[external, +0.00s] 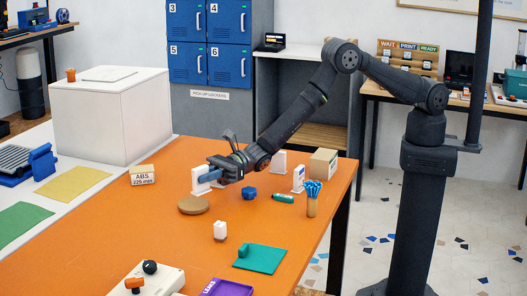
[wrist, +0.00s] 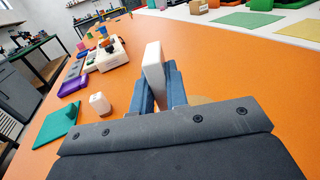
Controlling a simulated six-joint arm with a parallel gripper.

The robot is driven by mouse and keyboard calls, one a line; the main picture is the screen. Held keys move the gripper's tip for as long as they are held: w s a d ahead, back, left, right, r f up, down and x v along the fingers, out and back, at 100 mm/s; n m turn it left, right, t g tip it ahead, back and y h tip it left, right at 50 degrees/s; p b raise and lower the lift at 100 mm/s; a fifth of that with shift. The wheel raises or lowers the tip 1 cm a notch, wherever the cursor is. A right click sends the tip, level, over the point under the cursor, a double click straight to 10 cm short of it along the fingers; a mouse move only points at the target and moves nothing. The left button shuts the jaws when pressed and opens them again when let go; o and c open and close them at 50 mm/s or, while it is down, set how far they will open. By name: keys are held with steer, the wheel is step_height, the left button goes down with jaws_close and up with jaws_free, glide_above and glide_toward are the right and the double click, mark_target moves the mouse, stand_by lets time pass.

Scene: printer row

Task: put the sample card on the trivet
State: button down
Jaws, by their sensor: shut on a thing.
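A white upright card (external: 197,181), which I take to be the sample card, is held in my gripper (external: 209,177). In the wrist view the white card (wrist: 154,62) stands between the two blue fingers of my gripper (wrist: 160,88), which are shut on it. The trivet (external: 193,205) is a round brown disc lying on the orange table. It is just in front of and below the card in the external view. In the wrist view only an edge of the trivet (wrist: 200,100) shows, the rest hidden by my gripper. Whether the card's bottom touches anything is unclear.
A small white block (external: 220,230), a green plate (external: 262,259) and a purple tray (external: 226,288) lie nearer the front. A blue piece (external: 249,193), a teal cylinder (external: 283,198) and a cup of blue sticks (external: 312,205) are to the right. An ABS box (external: 143,176) stands left.

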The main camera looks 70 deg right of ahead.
mark_target(208, 187)
steer(key=shift+f, duration=1.8)
steer(key=shift+f, duration=0.15)
steer(key=c, duration=1.4)
jaws_free()
steer(key=shift+c, duration=0.2)
steer(key=shift+r, duration=0.2)
steer(key=v, duration=0.3)
step_height(208, 187, up, 7)
